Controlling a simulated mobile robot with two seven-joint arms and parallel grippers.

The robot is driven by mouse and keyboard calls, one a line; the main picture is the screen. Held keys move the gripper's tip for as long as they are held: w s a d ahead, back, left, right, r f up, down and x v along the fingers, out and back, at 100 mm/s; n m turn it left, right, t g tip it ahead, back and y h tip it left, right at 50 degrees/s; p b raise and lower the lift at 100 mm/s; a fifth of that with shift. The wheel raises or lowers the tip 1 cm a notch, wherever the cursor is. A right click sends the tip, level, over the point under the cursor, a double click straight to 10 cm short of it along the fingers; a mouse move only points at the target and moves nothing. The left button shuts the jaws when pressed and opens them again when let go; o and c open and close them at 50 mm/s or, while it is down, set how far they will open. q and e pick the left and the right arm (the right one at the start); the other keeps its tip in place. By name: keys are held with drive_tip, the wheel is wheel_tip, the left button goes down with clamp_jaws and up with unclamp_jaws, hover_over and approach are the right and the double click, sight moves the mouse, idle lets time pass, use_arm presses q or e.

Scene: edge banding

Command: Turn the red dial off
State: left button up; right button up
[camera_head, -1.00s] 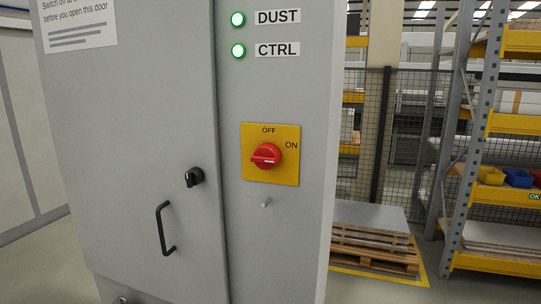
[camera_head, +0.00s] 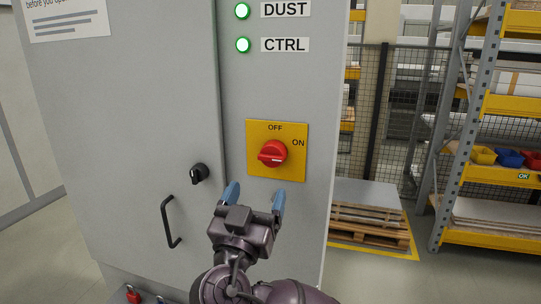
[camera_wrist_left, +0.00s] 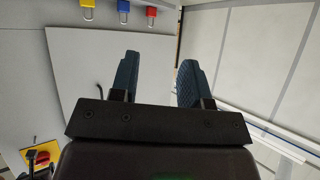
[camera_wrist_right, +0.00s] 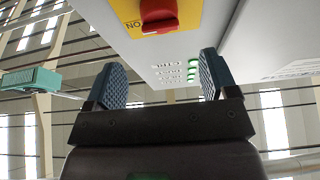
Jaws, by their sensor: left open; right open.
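The red dial (camera_head: 273,153) sits on a yellow plate (camera_head: 258,170) on the grey cabinet's right part. OFF is printed above it and ON to its upper right. Its grip bar lies roughly sideways, not up toward OFF. My right gripper (camera_head: 255,195) is open and empty, in front of and below the dial, not touching it. In the right wrist view the dial (camera_wrist_right: 158,14) is at the top, beyond the open fingers (camera_wrist_right: 162,62). My left gripper (camera_wrist_left: 160,60) shows only in its wrist view, open and empty, with the dial (camera_wrist_left: 42,158) far to the lower left.
Green lamps (camera_head: 242,11) marked DUST and CTRL glow above the dial. A black door knob (camera_head: 199,173) and a handle (camera_head: 170,222) stick out to the left. Padlocks (camera_wrist_left: 88,8) hang on the cabinet in the left wrist view. A pallet (camera_head: 370,225) and shelving (camera_head: 455,150) stand right.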

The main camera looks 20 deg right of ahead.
sight(270, 162)
drive_tip(key=p+x, duration=0.3)
drive_tip(key=x, duration=0.7)
drive_tip(key=shift+f, duration=0.1)
drive_tip(key=c, duration=0.9)
